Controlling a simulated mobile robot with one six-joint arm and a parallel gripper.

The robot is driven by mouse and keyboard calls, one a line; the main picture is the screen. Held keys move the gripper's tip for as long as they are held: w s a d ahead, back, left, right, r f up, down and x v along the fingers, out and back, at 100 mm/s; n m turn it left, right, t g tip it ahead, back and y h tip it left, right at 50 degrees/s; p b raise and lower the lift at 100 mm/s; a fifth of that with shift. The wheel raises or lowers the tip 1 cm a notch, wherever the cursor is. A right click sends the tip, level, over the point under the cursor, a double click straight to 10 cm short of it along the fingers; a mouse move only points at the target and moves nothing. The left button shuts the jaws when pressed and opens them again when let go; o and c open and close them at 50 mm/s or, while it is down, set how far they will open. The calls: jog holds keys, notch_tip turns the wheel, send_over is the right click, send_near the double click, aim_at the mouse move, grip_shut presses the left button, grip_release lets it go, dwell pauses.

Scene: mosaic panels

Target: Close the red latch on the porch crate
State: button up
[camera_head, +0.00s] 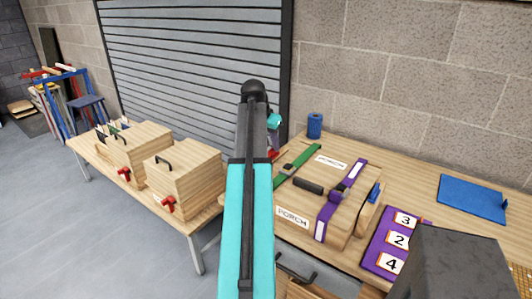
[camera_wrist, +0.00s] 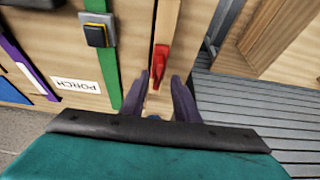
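The porch crate (camera_head: 300,200) is a wooden box on the table, with PORCH labels, a green strap and a purple strap. My arm hides its left end in the head view. The red latch (camera_wrist: 161,60) is on the crate's wooden side in the wrist view, upright in the picture. A bit of red (camera_head: 273,154) beside my arm in the head view is probably this latch. My gripper (camera_wrist: 161,82) is open, its two dark fingers apart. The latch's lower end is at the gap between the fingertips. I cannot tell whether they touch.
Two wooden crates (camera_head: 185,180) with red latches stand on the left table. A purple board (camera_head: 380,265) with number cards, a blue tray (camera_head: 470,197) and a blue roll (camera_head: 314,125) are right of my arm. A grey shutter (camera_wrist: 270,105) shows beyond the crate.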

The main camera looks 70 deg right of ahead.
jog(key=shift+x, duration=1)
